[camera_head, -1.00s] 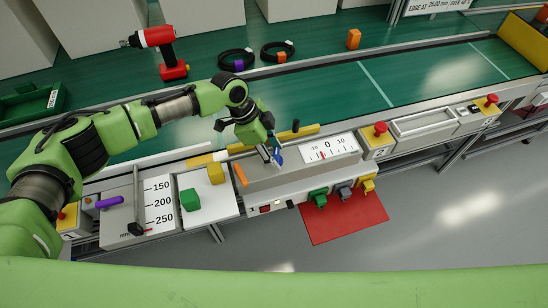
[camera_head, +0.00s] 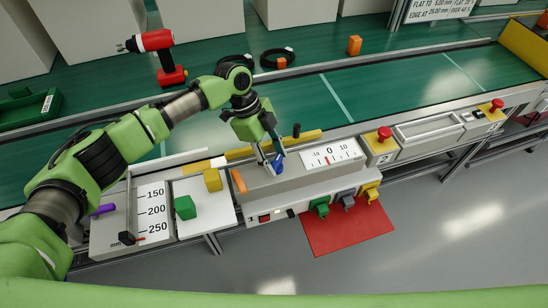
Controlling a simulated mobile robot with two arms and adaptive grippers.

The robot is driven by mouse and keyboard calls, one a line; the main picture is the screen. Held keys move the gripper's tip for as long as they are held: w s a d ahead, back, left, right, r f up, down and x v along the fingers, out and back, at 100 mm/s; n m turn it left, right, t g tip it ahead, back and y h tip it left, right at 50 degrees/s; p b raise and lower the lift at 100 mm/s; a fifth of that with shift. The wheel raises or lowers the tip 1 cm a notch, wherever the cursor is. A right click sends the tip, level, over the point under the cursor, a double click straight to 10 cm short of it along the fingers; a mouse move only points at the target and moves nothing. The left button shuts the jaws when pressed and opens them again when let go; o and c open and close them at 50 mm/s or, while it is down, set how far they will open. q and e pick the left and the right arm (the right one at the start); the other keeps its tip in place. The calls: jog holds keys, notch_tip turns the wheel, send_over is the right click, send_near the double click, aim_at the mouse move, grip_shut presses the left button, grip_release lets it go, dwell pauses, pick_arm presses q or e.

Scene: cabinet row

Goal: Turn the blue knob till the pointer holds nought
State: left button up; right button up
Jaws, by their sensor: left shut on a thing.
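The blue knob (camera_head: 278,164) sits on the left part of the grey console, beside an orange bar. My left gripper (camera_head: 271,165) reaches down to it from above, its fingers shut on the knob and partly hiding it. The white scale (camera_head: 344,152) to the right of the knob carries a 0 with numbers on both sides. Its small red pointer (camera_head: 327,160) stands close to the 0, seemingly a little to the left; the exact reading is too small to tell. My right gripper is not in view.
A red emergency button (camera_head: 384,134) is right of the scale. Green, grey and yellow parts hang at the front above a red mat (camera_head: 345,233). A green cube (camera_head: 185,207) and a yellow block (camera_head: 212,180) lie left.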

pick_arm(q)
jog(key=o, duration=0.8)
jog(key=shift+o, duration=0.2)
jog(key=shift+r, duration=0.1)
jog(key=v, duration=1.2)
